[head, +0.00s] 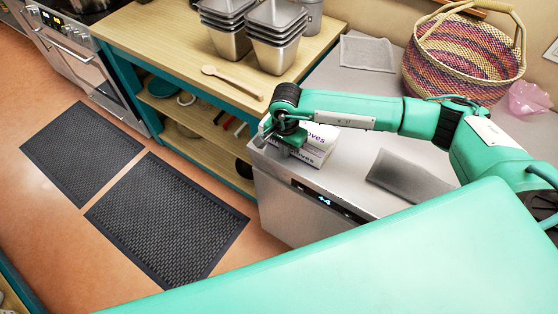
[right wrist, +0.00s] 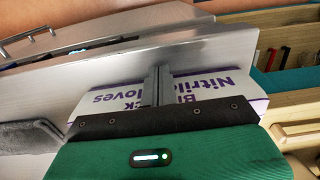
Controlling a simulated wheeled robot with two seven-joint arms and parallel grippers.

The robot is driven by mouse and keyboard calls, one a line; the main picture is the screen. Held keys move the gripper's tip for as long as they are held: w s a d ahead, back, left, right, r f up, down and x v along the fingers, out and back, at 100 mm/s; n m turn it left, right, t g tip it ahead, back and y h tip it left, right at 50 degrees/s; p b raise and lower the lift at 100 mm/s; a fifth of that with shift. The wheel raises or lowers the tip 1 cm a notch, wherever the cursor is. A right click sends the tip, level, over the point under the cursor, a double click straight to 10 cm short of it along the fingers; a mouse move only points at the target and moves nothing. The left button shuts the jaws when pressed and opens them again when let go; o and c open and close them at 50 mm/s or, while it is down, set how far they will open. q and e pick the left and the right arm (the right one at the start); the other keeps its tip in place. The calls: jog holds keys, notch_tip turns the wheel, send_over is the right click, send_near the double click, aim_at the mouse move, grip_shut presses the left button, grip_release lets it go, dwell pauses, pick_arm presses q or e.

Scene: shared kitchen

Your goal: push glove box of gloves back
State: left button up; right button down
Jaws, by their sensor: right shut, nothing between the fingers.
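The glove box (head: 318,143) is white with purple lettering and lies on the metal counter top near its front left corner. In the right wrist view the glove box (right wrist: 115,97) shows its printed face, partly hidden behind my gripper. My right gripper (head: 285,145) is shut and empty, at the front left side of the box in the head view. In the right wrist view its closed fingers (right wrist: 161,85) lie in front of the lettering; I cannot tell whether they touch the box. My left gripper is not in view.
A grey folded cloth (head: 408,180) lies right of the box. A woven basket (head: 465,62), a light cloth (head: 367,52) and a pink bowl (head: 528,98) stand further back. A wooden table (head: 175,42) with metal containers (head: 272,35) and a wooden spoon (head: 232,82) adjoins at left.

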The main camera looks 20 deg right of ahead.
jog(key=w+d+b, duration=0.3)
jog(key=d, duration=0.1)
jog(key=shift+w+f+b, duration=0.1)
jog(key=shift+f+b, duration=0.15)
jog(key=shift+b, duration=0.1)
jog(key=shift+w+d+r+b, duration=0.2)
jog(key=shift+w+d+b, duration=0.25)
jog(key=shift+d, duration=0.15)
jog(key=shift+a, duration=0.1)
